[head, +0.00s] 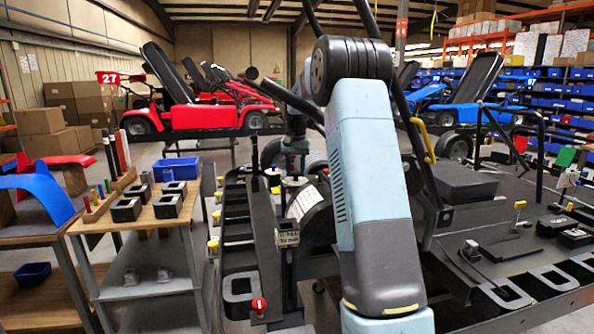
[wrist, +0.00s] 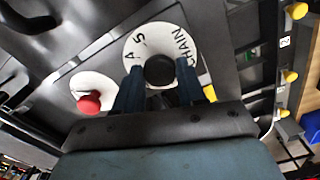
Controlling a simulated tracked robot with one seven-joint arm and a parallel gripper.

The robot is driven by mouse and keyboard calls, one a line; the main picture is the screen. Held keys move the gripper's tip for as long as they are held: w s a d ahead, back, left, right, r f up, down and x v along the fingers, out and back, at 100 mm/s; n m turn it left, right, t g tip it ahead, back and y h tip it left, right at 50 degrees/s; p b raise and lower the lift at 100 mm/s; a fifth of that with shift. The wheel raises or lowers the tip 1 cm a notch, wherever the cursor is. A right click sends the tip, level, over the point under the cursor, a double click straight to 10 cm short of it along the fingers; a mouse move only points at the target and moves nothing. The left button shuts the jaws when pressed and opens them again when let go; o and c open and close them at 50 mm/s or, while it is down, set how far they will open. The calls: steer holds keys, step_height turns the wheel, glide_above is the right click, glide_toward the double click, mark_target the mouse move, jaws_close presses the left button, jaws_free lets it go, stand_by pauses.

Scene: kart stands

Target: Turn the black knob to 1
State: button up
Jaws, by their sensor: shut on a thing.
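In the wrist view the black knob (wrist: 159,70) stands at the middle of a round white dial (wrist: 150,40). The dial carries dark lettering, with "A", ".5" and "CHAIN" legible; no "1" can be made out. My gripper (wrist: 160,78) has one dark blue finger on each side of the knob and is shut on it. The lower part of the dial is hidden by the fingers and gripper body. In the head view I cannot clearly make out the black knob or my fingertips among the dark parts beside my arm.
A red knob (wrist: 88,102) on its own white dial sits left of my fingers in the wrist view. Yellow knobs (wrist: 290,76) line the panel's right edge. In the head view, a wooden cart (head: 160,212) with black holders stands left of the dark stand.

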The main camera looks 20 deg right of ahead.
mark_target(295, 172)
steer(key=shift+a+f+n, duration=0.1)
steer(key=shift+a+n, duration=0.05)
steer(key=shift+n, duration=1.45)
steer(key=shift+s, duration=0.1)
steer(key=o, duration=1)
steer(key=shift+o, duration=0.2)
steer(key=shift+r, duration=0.2)
steer(key=shift+r, duration=0.3)
step_height(295, 172, up, 13)
steer(key=shift+f, duration=0.1)
